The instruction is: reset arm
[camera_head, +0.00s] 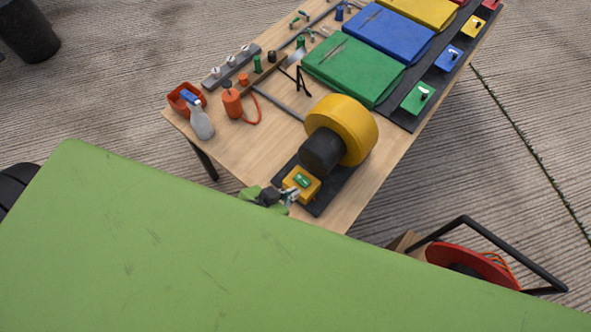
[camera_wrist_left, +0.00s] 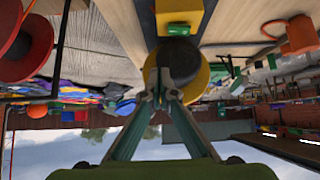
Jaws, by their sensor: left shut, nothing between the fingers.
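My left gripper (camera_head: 290,195) shows small at the edge of a large green surface that covers the lower part of the head view. Its fingertips appear close to the yellow switch box (camera_head: 301,184) with a green switch; I cannot tell if they touch. In the left wrist view, which looks upside down, the gripper's fingers (camera_wrist_left: 163,94) meet at the tips with nothing between them. Beyond them is the yellow blower (camera_wrist_left: 148,68) with its dark round part (camera_wrist_left: 181,58). The yellow box (camera_wrist_left: 180,12) is at the top. My right gripper is not in view.
The wooden table (camera_head: 240,150) holds the yellow blower (camera_head: 361,128), an orange bottle (camera_head: 232,101), a spray bottle (camera_head: 202,122), a red bin (camera_head: 183,96) and folded green (camera_head: 352,68) and blue (camera_head: 390,33) sheets. A red reel (camera_head: 470,262) stands on the floor at right.

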